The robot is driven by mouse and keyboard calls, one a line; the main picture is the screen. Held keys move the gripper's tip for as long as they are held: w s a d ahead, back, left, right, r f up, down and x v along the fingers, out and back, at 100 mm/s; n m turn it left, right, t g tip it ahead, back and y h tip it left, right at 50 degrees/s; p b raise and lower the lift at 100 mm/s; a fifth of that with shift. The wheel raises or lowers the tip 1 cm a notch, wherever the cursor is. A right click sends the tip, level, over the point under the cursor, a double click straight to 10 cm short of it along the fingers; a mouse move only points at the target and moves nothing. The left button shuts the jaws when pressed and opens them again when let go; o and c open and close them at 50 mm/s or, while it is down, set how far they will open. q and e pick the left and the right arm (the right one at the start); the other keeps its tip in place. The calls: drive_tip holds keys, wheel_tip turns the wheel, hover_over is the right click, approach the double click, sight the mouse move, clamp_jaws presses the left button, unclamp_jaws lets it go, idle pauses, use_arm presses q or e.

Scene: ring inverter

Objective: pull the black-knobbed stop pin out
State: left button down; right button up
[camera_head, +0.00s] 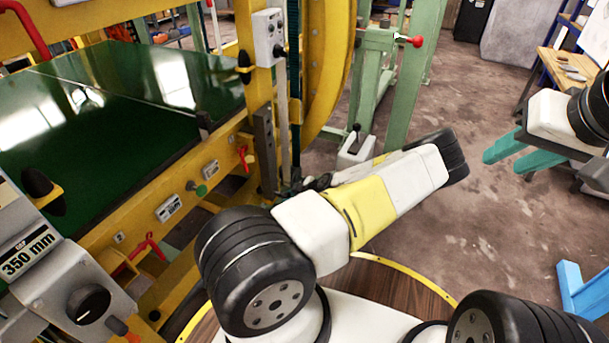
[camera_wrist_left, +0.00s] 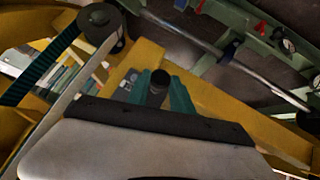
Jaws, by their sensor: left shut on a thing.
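The stop pin's black knob (camera_wrist_left: 160,77) shows in the left wrist view, upright between the teal fingers of my left gripper (camera_wrist_left: 158,94). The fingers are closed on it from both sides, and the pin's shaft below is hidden. In the head view my left gripper (camera_head: 291,186) reaches the foot of the yellow post, and its wrist hides the pin. My right gripper (camera_head: 502,161), with teal fingers apart, is empty at the right, away from the machine.
A yellow frame (camera_head: 180,208) holds a dark green panel (camera_head: 110,110). A grey control box (camera_head: 268,38) is on the post, and a 350 mm console (camera_head: 60,275) stands at the lower left. Green uprights (camera_head: 417,65) stand behind. Open floor (camera_head: 455,90) lies to the right.

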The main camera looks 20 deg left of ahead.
use_arm(q)
drive_tip(key=d, duration=0.8)
drive_tip(key=shift+s+d, duration=0.2)
drive_tip(key=shift+s, duration=0.15)
idle(1.0)
drive_tip(key=shift+d, duration=0.1)
